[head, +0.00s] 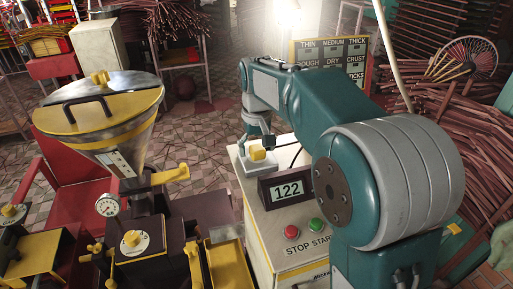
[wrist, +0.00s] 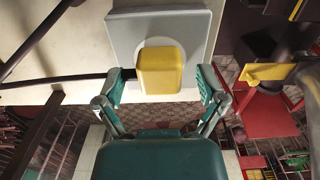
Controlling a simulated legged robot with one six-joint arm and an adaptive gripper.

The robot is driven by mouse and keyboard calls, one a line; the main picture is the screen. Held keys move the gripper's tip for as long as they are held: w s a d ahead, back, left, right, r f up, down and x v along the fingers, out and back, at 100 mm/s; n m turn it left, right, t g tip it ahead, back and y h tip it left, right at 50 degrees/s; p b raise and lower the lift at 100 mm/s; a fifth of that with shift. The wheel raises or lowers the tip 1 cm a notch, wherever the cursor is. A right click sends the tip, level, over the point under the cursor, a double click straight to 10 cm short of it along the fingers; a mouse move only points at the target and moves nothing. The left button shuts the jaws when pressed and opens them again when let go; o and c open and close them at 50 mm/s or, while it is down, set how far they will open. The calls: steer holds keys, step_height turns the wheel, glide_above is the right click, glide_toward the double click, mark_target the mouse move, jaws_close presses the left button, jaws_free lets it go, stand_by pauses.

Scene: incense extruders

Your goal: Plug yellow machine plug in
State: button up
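A yellow plug (head: 257,152) is at a pale grey socket block (head: 252,169) on the cabinet top. In the wrist view, the plug (wrist: 160,72) covers the middle of a white round face on the socket plate (wrist: 198,22). I cannot tell how deep it sits. My gripper (wrist: 163,84) is open, with one finger on either side of the plug. A gap shows at the right finger; the left is closer. In the head view, my gripper (head: 262,138) is partly hidden at the plug. The yellow machine (head: 100,105) with its steel hopper stands at the left.
The cream cabinet (head: 285,262) carries a display (head: 285,190) reading 122, with red stop (head: 292,232) and green start (head: 316,225) buttons. A dark cable (wrist: 55,82) enters from the left in the wrist view. Incense bundles crowd the right; tiled floor (head: 205,130) lies behind.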

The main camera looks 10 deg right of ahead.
step_height(320, 180, up, 12)
stand_by(0.6)
steer(key=shift+a+f, duration=0.1)
